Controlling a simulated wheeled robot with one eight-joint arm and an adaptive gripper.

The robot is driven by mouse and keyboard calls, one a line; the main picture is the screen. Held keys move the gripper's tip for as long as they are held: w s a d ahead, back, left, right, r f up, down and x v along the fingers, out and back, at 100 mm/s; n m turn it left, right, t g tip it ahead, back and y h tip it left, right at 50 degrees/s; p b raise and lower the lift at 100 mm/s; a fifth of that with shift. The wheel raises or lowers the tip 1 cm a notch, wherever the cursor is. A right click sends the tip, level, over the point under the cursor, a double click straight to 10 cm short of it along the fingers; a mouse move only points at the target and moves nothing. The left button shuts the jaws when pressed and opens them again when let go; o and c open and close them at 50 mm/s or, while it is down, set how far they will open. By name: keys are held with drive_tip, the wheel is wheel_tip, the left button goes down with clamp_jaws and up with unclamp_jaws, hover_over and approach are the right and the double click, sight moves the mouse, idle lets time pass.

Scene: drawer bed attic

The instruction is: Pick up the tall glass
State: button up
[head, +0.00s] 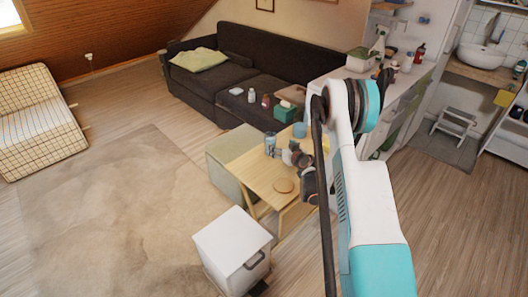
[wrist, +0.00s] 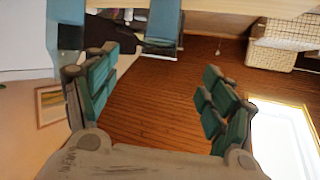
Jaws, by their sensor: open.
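The tall glass (head: 270,143) is bluish and see-through. It stands upright on the far left part of the small wooden table (head: 262,180). In the wrist view, which is upside down, a teal upright shape that looks like the tall glass (wrist: 162,22) shows at the top, beyond and between the fingers. My gripper (head: 283,154) is low over the table, just right of and nearer than the glass. Its fingers (wrist: 160,95) are spread wide with nothing between them. In the head view the gripper is small and partly merges with the things behind it.
A blue cup (head: 300,130) stands right of the glass, and a round brown coaster (head: 283,186) lies nearer. A white cabinet (head: 232,249) stands in front, a pale green-topped ottoman (head: 235,145) at left. The dark sofa (head: 240,75) is behind. The rug (head: 105,205) is clear.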

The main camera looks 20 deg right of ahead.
sight(273, 143)
drive_tip(key=shift+n, duration=0.5)
drive_tip(key=b+x, duration=0.1)
drive_tip(key=x, duration=0.3)
drive_tip(key=b+x, duration=0.1)
drive_tip(key=x, duration=0.3)
drive_tip(key=shift+w+a+f, duration=0.1)
drive_tip(key=shift+w+a, duration=0.1)
drive_tip(key=b+x, duration=0.1)
drive_tip(key=x, duration=0.1)
drive_tip(key=b+x, duration=0.2)
drive_tip(key=shift+s+d+f, duration=0.1)
drive_tip(key=shift+d+f, duration=0.1)
drive_tip(key=shift+f, duration=0.2)
drive_tip(key=shift+w, duration=0.5)
drive_tip(key=c, duration=1.3)
